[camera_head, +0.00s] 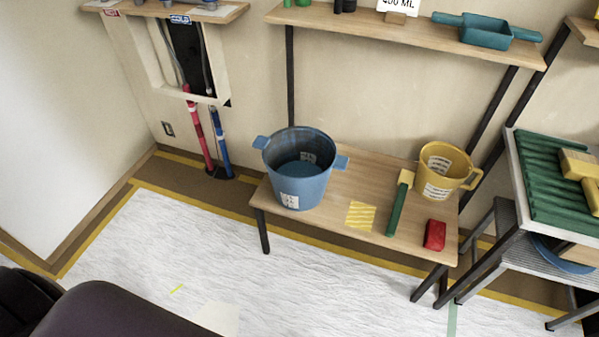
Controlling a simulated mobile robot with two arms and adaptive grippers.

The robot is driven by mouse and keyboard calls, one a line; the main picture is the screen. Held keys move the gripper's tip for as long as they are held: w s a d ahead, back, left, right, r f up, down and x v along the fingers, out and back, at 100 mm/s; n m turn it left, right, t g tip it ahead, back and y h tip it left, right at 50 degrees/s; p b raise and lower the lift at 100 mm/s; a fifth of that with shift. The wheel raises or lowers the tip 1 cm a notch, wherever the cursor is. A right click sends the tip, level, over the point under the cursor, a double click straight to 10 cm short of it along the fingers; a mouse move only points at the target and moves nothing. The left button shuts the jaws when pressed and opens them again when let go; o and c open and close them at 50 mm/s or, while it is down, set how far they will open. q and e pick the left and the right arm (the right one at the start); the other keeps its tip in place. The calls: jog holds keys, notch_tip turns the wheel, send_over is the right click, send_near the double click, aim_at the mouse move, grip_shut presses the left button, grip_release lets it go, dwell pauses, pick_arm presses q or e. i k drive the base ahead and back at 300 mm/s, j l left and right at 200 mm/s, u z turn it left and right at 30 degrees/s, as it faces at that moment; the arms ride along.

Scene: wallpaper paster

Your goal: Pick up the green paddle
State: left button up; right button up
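A long, narrow green piece, which I take to be the green paddle (397,208), lies on the low wooden table (340,212). Its far end is yellow, close beside the yellow jug (447,165). A yellow striped square (360,215) lies to its left and a red block (434,235) to its right. A blue bucket (299,170) with two side handles stands at the table's left end. Neither of my grippers is in view.
A shelf above holds a teal scoop tray (485,31). A rack with a green ribbed tray (557,190) stands at the right. Red (199,135) and blue (220,140) pipes rise by the wall. White-covered floor (200,250) in front is mostly clear.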

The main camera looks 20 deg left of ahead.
aim_at(406, 178)
jog(key=i+j, duration=0.1)
jog(key=j, duration=0.7)
jog(key=i+j+z, duration=0.15)
jog(key=j, duration=0.7)
jog(key=k, duration=0.05)
